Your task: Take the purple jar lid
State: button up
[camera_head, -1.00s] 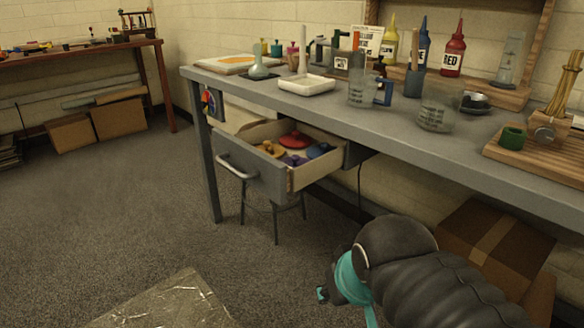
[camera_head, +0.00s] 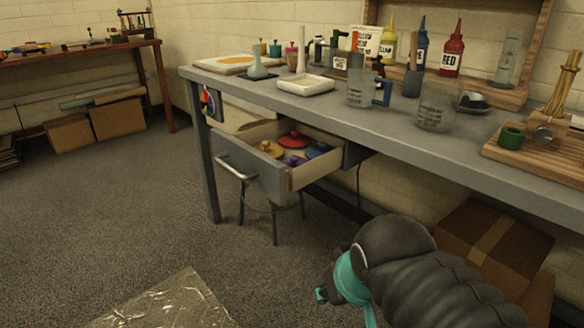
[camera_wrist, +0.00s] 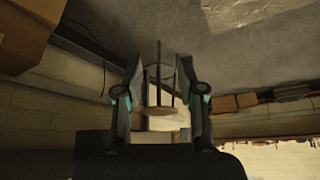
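The purple jar lid (camera_head: 293,161) lies in the open drawer (camera_head: 252,180) under the workbench, near the drawer's front right side wall, which partly hides it. A red lid (camera_head: 293,140), a yellow-orange lid (camera_head: 268,149) and a blue lid (camera_head: 318,150) lie around it. My gripper (camera_wrist: 161,62) is open and empty in the wrist view, its two fingers apart with the floor and stool legs seen between them. In the head view my arm is at the lower right, well apart from the drawer and lower than it. The lid cannot be made out in the wrist view.
The grey workbench (camera_head: 410,128) bears bottles, glassware and a white tray (camera_head: 306,85). A stool (camera_head: 273,212) stands below the drawer. A cardboard box (camera_head: 494,243) sits under the bench at right. A shiny sheet (camera_head: 165,305) lies on the floor.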

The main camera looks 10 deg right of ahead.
jog(key=shift+o, duration=1.2)
jog(key=w+r+n+g+p, duration=0.1)
jog(key=w+r+n+g, duration=0.1)
jog(key=w+r+n, duration=0.75)
jog(key=w+r+n+g+p, duration=0.15)
jog(key=w+r+n, duration=0.35)
jog(key=w+r, duration=0.95)
jog(key=n+g, duration=0.2)
jog(key=n, duration=0.3)
send_over(294, 156)
jog(key=f, duration=1)
jog(key=shift+w+d+f, duration=0.15)
jog(key=shift+w+d, duration=0.05)
jog(key=shift+d, duration=0.1)
jog(key=f, duration=0.1)
jog(key=f+b, duration=0.1)
jog(key=f, duration=0.2)
jog(key=shift+s+a+f, duration=0.1)
jog(key=shift+s+a, duration=0.2)
jog(key=shift+s, duration=0.05)
jog(key=shift+f, duration=0.65)
